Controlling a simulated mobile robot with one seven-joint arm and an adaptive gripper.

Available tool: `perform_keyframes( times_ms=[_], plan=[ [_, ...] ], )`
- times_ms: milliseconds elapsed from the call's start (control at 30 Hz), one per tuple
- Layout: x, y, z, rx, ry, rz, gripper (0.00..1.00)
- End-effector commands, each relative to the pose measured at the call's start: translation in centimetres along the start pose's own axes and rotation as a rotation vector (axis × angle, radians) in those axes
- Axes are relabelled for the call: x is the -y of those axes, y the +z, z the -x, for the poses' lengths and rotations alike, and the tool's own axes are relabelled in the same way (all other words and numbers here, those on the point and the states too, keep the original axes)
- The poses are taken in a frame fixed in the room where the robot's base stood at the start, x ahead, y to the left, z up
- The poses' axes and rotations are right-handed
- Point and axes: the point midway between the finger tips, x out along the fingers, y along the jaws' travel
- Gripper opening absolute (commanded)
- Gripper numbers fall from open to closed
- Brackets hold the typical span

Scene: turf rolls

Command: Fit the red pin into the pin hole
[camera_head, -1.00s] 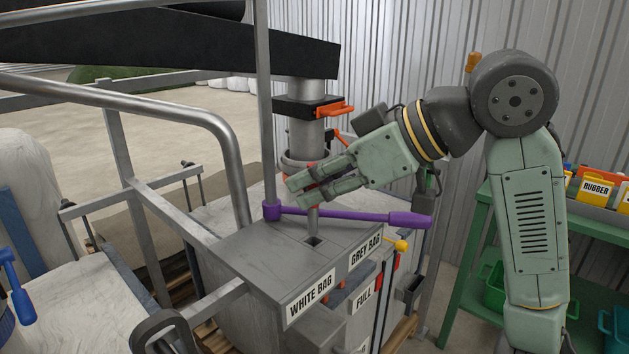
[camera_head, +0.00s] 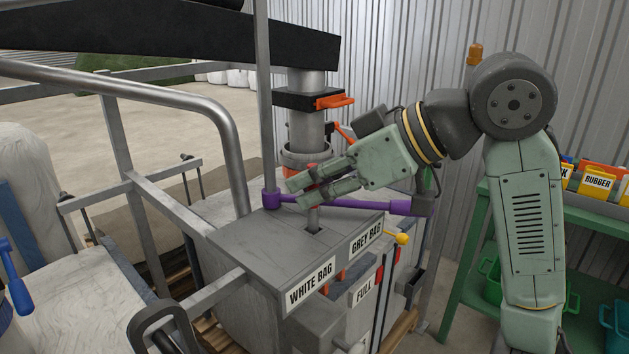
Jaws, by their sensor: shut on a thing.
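My gripper (camera_head: 303,187) is shut on the red pin (camera_head: 314,217), above the grey box top. The pin is roughly upright. Its grey shank shows below the fingers and a bit of red shows above them; the fingers hide its middle. The shank's lower end is at this hole in the picture. I cannot tell whether its tip is inside or just above.
A purple bar (camera_head: 370,206) runs behind the pin, its right end at a dark grey bracket (camera_head: 423,204). A steel post (camera_head: 266,110) and bent rail (camera_head: 225,130) stand left. A green shelf (camera_head: 590,222) with bins is at right.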

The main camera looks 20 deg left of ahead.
Motion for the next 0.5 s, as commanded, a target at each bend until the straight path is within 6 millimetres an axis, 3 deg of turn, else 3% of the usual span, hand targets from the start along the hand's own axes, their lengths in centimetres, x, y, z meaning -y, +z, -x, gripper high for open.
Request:
perform_keyframes(
  times_ms=[500],
  plan=[
    [-0.02, 1.15, -0.79, -0.001, 0.000, 0.000, 0.00]
  ],
)
